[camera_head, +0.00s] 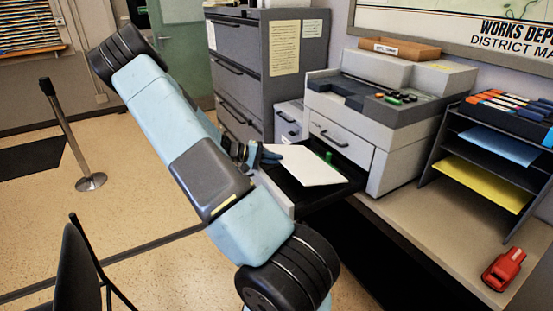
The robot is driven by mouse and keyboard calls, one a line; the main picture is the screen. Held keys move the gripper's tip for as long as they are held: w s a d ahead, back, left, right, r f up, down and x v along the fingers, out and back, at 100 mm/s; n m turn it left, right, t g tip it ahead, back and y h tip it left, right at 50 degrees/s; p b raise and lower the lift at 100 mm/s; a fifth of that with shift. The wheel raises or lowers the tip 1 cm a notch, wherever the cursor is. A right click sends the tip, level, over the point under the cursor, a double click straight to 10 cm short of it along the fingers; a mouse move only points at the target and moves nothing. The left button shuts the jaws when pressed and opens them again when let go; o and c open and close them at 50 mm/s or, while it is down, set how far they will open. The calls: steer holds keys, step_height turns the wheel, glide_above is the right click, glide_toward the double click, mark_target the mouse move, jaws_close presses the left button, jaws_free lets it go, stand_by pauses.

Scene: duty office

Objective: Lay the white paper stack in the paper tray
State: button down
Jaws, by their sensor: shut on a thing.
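My gripper (272,156) is shut on the near left edge of the white paper stack (310,166). The stack is a flat white sheet shape, slightly tilted in the picture. It is over the dark paper tray (312,197), which is pulled out from the grey copier (385,120). The stack hides much of the tray's inside. I cannot tell whether the stack touches the tray floor or is held above it. A small green part (328,157) shows just behind the stack.
A grey filing cabinet (240,100) stands behind my gripper. A dark rack (455,130) with blue and yellow paper is on the desk at right, and a red stapler-like object (503,270) lies near the desk's front edge. A post (72,140) and a chair (78,275) are at left.

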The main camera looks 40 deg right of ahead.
steer(key=shift+s+a+f, duration=0.15)
steer(key=shift+a+f, duration=0.05)
steer(key=shift+f, duration=0.25)
steer(key=shift+s+a+f, duration=0.15)
steer(key=shift+a+f, duration=0.05)
steer(key=shift+f, duration=0.2)
steer(key=c, duration=0.9)
jaws_free()
steer(key=shift+w+a, duration=0.1)
steer(key=shift+w, duration=0.05)
steer(key=v, duration=0.9)
steer(key=shift+w+d, duration=0.25)
steer(key=shift+w, duration=0.15)
steer(key=shift+r, duration=0.15)
step_height(320, 180, up, 5)
